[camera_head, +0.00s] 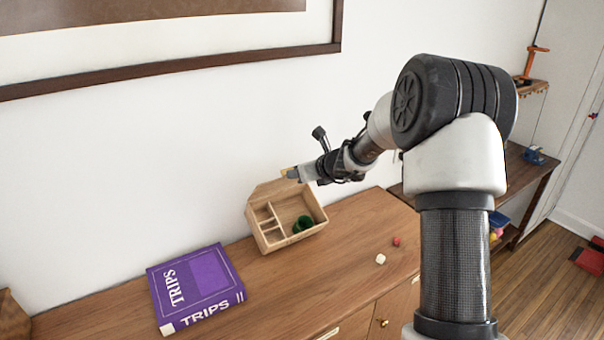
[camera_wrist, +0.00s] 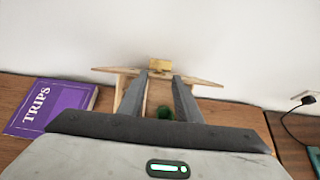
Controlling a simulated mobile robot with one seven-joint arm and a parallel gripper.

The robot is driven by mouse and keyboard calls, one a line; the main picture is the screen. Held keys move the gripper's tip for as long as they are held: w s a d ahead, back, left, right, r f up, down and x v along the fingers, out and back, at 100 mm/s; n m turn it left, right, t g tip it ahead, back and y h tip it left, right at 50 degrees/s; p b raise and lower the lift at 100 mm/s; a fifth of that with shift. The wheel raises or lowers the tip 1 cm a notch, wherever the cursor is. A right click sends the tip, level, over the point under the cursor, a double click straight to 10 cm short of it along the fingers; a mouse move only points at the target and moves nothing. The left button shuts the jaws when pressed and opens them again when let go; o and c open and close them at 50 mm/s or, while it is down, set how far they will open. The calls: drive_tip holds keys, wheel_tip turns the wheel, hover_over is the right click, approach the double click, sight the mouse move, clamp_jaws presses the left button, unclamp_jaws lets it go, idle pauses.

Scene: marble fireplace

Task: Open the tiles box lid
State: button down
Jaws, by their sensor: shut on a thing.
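The tiles box (camera_head: 276,245) is a light wooden box with divided compartments, standing on the wooden cabinet against the wall. Its lid (camera_head: 264,193) is raised, standing up at the back side of the box, so the inside shows. A dark green item (camera_head: 303,223) lies in the large compartment. My gripper (camera_head: 288,173) is at the upper edge of the raised lid, shut on it near a brass-coloured clasp. In the wrist view the clasp (camera_wrist: 160,65) shows at the fingertips, and the lid edge (camera_wrist: 118,70) extends to both sides. The fingers hide part of the lid.
A purple TRIPS book (camera_head: 196,287) lies left of the box. The cabinet top (camera_head: 335,285) in front is clear. The white wall is close behind the lid.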

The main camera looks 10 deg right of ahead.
drive_tip(key=shift+w+a+r, duration=0.1)
drive_tip(key=shift+r, duration=0.15)
drive_tip(key=c, duration=1.4)
unclamp_jaws()
drive_tip(key=shift+c, duration=0.2)
drive_tip(key=shift+o, duration=0.8)
drive_tip(key=shift+f, duration=0.15)
drive_tip(key=v, duration=1.7)
drive_tip(key=shift+s, duration=0.35)
